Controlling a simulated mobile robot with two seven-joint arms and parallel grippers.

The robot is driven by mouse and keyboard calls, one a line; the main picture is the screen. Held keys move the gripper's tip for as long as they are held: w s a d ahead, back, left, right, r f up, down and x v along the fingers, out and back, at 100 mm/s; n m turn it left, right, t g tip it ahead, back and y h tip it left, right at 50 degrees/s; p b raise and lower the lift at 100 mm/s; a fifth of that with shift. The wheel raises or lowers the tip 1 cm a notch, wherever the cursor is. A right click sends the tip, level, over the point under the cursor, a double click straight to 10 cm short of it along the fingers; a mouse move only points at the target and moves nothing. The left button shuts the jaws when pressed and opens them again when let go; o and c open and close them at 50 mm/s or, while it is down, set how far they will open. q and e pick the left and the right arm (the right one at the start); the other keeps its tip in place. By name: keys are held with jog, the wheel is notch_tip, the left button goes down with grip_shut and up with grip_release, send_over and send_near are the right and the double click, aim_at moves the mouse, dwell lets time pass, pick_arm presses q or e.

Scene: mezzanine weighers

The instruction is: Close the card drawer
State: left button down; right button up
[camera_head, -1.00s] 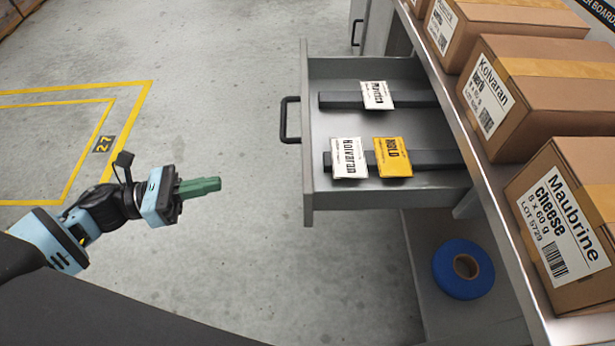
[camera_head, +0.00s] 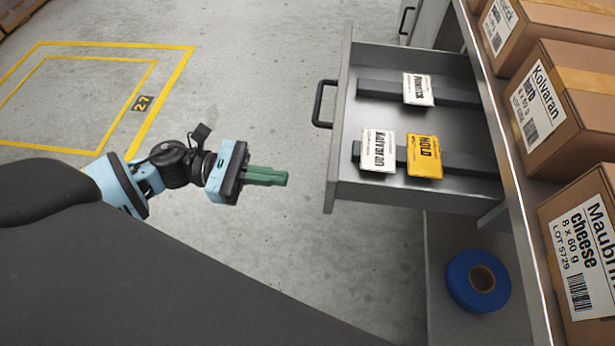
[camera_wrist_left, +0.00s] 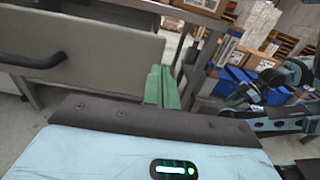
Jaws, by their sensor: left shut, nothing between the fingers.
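The grey card drawer (camera_head: 343,110) stands pulled out from the bench in the head view, its front facing left. Its dark bar handle (camera_head: 320,104) is on that front. Inside lie a white Kolvaran card (camera_head: 378,150), a yellow HOLD card (camera_head: 424,157) and another white card (camera_head: 417,89) on dark rails. My left gripper (camera_head: 284,178), with green fingers, is shut and empty, left of the drawer front's near part and apart from it. In the left wrist view the drawer front (camera_wrist_left: 110,55) and handle (camera_wrist_left: 35,60) show at left of the green fingers (camera_wrist_left: 160,85).
Labelled cartons (camera_head: 575,100) line the bench top at right. A blue tape roll (camera_head: 478,281) lies on the lower shelf (camera_head: 450,325). The floor (camera_head: 270,80) left of the drawer is clear, with yellow markings (camera_head: 180,80).

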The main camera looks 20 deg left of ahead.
pick_arm(q)
jog(key=x, duration=0.6)
jog(key=shift+d, duration=0.25)
pick_arm(e)
jog(key=shift+w+r, duration=0.25)
jog(key=shift+w, duration=0.05)
pick_arm(q)
jog(key=shift+w, duration=0.1)
pick_arm(e)
jog(key=shift+a, duration=0.1)
